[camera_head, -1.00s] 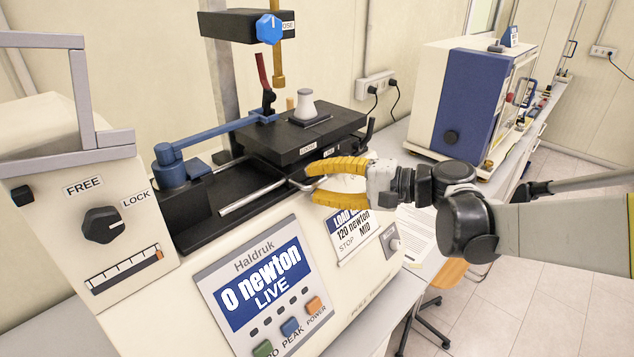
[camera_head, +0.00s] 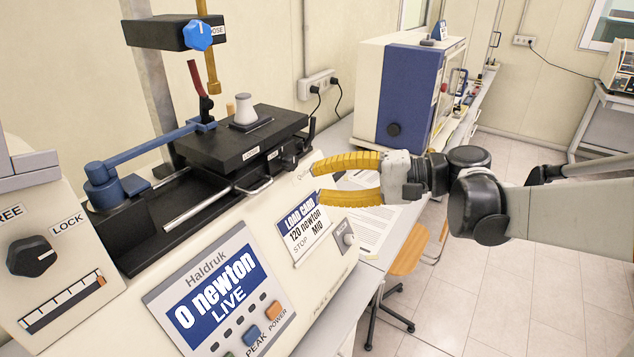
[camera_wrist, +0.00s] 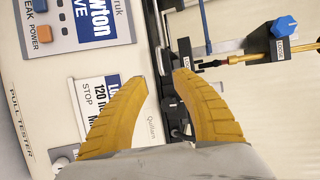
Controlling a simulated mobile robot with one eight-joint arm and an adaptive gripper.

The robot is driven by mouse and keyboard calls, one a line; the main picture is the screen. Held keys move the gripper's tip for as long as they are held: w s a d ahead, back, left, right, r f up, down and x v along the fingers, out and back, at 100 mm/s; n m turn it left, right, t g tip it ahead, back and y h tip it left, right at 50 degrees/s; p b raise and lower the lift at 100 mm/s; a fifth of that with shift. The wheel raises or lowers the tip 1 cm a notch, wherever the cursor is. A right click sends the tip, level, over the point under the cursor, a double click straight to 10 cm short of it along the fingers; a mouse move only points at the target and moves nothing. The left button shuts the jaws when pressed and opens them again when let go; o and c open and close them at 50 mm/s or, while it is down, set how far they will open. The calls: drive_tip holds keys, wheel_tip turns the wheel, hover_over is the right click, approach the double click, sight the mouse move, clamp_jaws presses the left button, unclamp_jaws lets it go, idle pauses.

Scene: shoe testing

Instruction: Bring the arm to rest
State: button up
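My gripper (camera_head: 318,182) has yellow ridged fingers and stands at the right end of the pull tester (camera_head: 160,290) in the head view. Its fingers are spread apart with nothing between them. In the wrist view, my gripper (camera_wrist: 160,80) is also open, with the tester's front panel and black slide behind the fingers. My arm (camera_head: 560,215) stretches in from the right, over the floor. The tester's display (camera_head: 215,298) reads "0 newton LIVE".
A black carriage (camera_head: 240,150) with a pale peg sits on the tester, near a blue lever arm (camera_head: 150,150). A blue and white machine (camera_head: 408,95) stands on the bench behind. An orange stool (camera_head: 408,258) is below. Open floor lies at right.

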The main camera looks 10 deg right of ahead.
drive_tip(key=s+d+f+n+h+b, duration=0.1)
drive_tip(key=s+f+h+b, duration=0.3)
drive_tip(key=f, duration=0.3)
drive_tip(key=s+f+h+b, duration=0.1)
drive_tip(key=s+f+h, duration=0.3)
drive_tip(key=s+f, duration=0.15)
drive_tip(key=s+d+f+n+t+h+b, duration=0.2)
drive_tip(key=s+d+f+h, duration=0.4)
drive_tip(key=d+f, duration=0.3)
drive_tip(key=shift+s+d+n+h+b, duration=0.4)
drive_tip(key=shift+d+n+b, duration=0.3)
drive_tip(key=shift+b, duration=0.4)
